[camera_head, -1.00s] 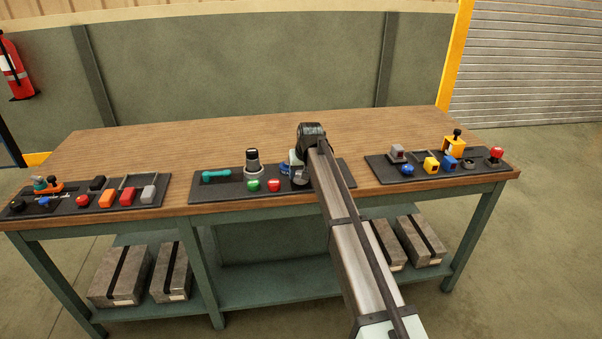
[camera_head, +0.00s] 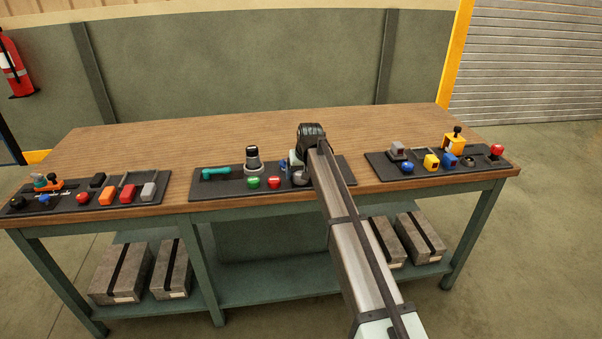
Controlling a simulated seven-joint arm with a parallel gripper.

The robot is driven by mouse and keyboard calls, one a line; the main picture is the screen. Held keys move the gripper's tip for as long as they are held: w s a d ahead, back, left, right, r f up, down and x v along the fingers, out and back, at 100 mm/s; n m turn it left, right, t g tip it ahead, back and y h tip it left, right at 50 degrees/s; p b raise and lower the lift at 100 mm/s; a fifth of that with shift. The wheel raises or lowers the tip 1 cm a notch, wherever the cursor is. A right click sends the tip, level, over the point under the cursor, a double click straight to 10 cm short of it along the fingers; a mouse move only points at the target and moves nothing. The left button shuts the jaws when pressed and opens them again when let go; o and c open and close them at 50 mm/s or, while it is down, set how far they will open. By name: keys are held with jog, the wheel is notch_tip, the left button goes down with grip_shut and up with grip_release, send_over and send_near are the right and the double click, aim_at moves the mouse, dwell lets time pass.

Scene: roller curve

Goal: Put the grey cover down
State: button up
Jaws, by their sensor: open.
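A rounded grey piece (camera_head: 300,179) that looks like the grey cover shows on the middle black panel (camera_head: 235,186), at the left edge of my arm. My arm hides part of it, and I cannot tell whether it is raised or down. Another grey box-like piece (camera_head: 397,149) stands on the right panel, apart from my gripper.
The middle panel also carries a teal handle (camera_head: 215,173), a black-topped grey knob (camera_head: 253,159), a green button (camera_head: 254,182) and a red button (camera_head: 274,182). The left panel (camera_head: 65,204) and right panel (camera_head: 382,165) hold several controls. The wooden tabletop (camera_head: 220,138) behind is clear.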

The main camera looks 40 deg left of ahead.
jog(key=v, duration=1.3)
jog(key=shift+a+r, duration=0.15)
jog(key=shift+a, duration=0.05)
jog(key=w+d+f+m+g+h, duration=0.1)
jog(key=w+d+f, duration=0.1)
jog(key=d+f, duration=0.9)
jog(key=w+d+f+m+h, duration=0.1)
jog(key=d+f, duration=0.7)
jog(key=f, duration=0.5)
jog(key=s+d+f+m+g+h, duration=0.1)
jog(key=s+d+f, duration=0.2)
jog(key=d+f, duration=0.75)
jog(key=s+d+f+m+g+h, duration=0.15)
jog(key=s+d+f, duration=0.25)
jog(key=d+f, duration=0.6)
jog(key=s+d+f+m+g, duration=0.1)
jog(key=s+d+f, duration=0.4)
jog(key=s+d, duration=0.35)
jog(key=s+d+f+m+g, duration=0.1)
jog(key=s+d+f+g, duration=0.1)
jog(key=s+d+f, duration=0.6)
jog(key=s+d+f+m+g, duration=0.1)
jog(key=s+d, duration=0.4)
jog(key=s, duration=0.6)
jog(key=s+d+f+m+g, duration=0.1)
jog(key=s+d+m+g, duration=0.1)
jog(key=s+d, duration=0.4)
jog(key=s, duration=0.5)
jog(key=shift+d+y, duration=0.2)
jog(key=shift+y, duration=0.15)
